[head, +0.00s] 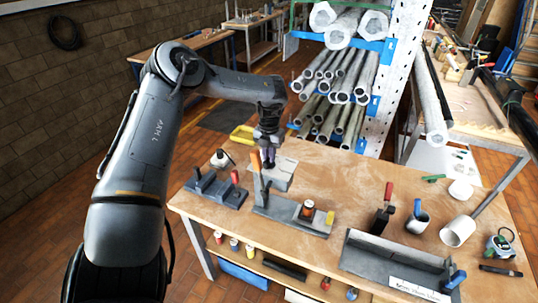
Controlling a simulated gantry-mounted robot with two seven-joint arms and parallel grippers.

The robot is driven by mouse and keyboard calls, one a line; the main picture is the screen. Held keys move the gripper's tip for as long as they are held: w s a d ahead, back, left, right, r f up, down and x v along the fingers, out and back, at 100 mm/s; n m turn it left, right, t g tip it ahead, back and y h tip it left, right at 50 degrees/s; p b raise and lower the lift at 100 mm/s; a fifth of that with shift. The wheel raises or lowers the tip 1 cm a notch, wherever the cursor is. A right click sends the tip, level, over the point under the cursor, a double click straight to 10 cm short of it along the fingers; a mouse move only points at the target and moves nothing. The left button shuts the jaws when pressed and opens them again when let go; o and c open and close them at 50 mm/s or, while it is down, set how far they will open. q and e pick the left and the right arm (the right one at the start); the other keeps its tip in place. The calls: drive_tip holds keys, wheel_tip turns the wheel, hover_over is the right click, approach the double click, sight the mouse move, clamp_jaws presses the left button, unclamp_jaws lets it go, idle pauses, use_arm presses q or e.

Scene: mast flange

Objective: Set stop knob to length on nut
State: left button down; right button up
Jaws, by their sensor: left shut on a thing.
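My left gripper (269,142) reaches in from the left over the back left of the wooden bench. It is shut on a small dark purple piece (270,158), which is mostly hidden by the fingers and stands over or on a light grey plate (280,176). I cannot tell whether the piece touches the plate. In front is a grey fixture (285,206) with an upright, orange-handled part (256,163), an orange-and-dark cylinder (308,209) and a yellow piece (330,217). I cannot pick out the stop knob or nut for certain. My right gripper is out of view.
A grey fixture with a red handle (216,187) stands at the left. A pipe rack (345,75) rises behind. Bare bench shows at centre right.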

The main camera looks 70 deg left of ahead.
use_arm(q)
drive_tip(key=c, duration=1.1)
unclamp_jaws()
drive_tip(key=shift+r, duration=0.1)
drive_tip(key=shift+r, duration=5.3)
